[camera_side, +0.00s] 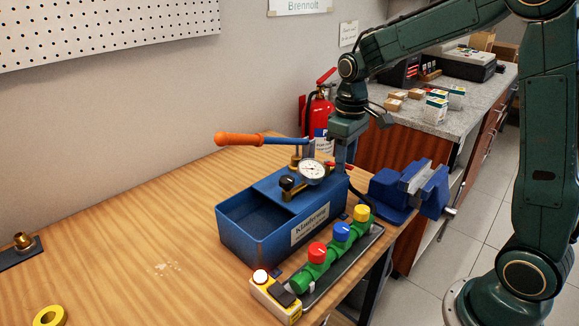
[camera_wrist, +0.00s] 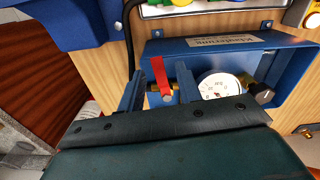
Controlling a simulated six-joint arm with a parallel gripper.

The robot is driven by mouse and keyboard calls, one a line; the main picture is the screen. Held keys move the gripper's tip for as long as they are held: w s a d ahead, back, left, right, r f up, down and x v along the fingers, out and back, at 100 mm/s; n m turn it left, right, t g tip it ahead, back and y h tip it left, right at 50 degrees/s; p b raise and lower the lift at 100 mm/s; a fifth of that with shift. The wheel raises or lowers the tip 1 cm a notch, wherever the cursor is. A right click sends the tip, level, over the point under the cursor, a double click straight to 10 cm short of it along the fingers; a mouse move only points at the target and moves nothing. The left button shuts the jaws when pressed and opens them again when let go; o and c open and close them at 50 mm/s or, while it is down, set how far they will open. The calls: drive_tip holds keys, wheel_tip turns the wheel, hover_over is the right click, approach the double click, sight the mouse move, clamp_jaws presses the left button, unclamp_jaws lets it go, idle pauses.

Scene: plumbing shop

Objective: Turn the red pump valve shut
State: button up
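The blue test pump (camera_side: 262,243) stands on the wooden bench, with an orange-handled lever (camera_side: 240,139), a round gauge (camera_side: 313,172) and a black knob (camera_side: 288,183). Its red valve lever (camera_wrist: 159,74) shows in the wrist view beside the gauge (camera_wrist: 219,86), on a brass fitting. My gripper (camera_wrist: 157,84) is open, with one finger on each side of the red lever and gaps visible between. In the side view my gripper (camera_side: 345,160) points down over the pump's right end; only a bit of red shows there, and the fingers mostly hide the valve.
A green manifold (camera_side: 333,258) with red, blue and yellow knobs lies in front of the pump, next to a yellow switch box (camera_side: 275,296). A blue vise (camera_side: 410,188) is close on the right.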

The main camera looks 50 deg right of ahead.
wheel_tip(320, 180, up, 14)
idle(0.9)
drive_tip(key=shift+f, duration=0.25)
wheel_tip(320, 180, down, 14)
drive_tip(key=shift+r, duration=0.15)
idle(0.9)
clamp_jaws()
